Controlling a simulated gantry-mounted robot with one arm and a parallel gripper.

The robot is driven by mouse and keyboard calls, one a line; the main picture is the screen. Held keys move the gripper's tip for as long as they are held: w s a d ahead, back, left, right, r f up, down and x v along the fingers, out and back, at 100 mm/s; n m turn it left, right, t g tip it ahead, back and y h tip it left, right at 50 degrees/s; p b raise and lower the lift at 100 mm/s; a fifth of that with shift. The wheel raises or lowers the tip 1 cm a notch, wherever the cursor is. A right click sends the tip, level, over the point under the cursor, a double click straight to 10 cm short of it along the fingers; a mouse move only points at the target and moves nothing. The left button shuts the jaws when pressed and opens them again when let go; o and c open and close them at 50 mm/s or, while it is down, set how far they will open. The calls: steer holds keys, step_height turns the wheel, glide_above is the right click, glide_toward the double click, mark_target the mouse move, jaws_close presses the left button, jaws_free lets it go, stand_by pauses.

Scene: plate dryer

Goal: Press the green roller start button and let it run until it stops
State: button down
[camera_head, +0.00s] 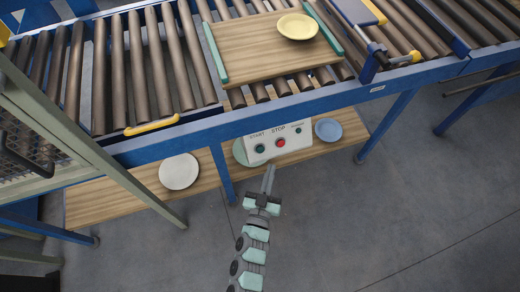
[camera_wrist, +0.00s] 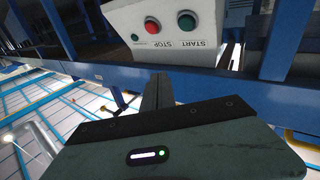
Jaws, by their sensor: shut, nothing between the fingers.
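The white control box (camera_head: 290,143) hangs on the blue conveyor frame in the head view, and it also shows in the wrist view (camera_wrist: 165,48). Its green START button (camera_head: 260,148) is at the left end in the head view; in the wrist view it appears upside down, right of the red button (camera_wrist: 187,21). The red STOP button (camera_head: 280,142) is beside it. A small green light or button (camera_head: 299,131) is at the other end. My gripper (camera_head: 269,172) is shut and empty, just in front of the box, apart from the buttons in the head view.
A wooden tray (camera_head: 245,50) with green side strips carries a yellow plate (camera_head: 297,26) on the rollers. A wooden shelf (camera_head: 120,198) below holds a white plate (camera_head: 179,171) and a blue plate (camera_head: 328,129). A blue leg (camera_head: 221,172) stands left of my gripper. Floor in front is clear.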

mark_target(260, 149)
steer(key=shift+w+a+f+b, duration=0.5)
steer(key=shift+w+f, duration=0.2)
steer(key=shift+w, duration=0.45)
steer(key=shift+w+a+f+b, duration=0.5)
steer(key=shift+w+f, duration=0.25)
steer(key=shift+w, duration=0.45)
steer(key=shift+w+a+f+b, duration=0.5)
steer(key=shift+w+f, duration=0.2)
steer(key=shift+w, duration=0.45)
steer(key=shift+w, duration=0.1)
steer(key=shift+w+f, duration=0.15)
steer(key=shift+w, duration=0.15)
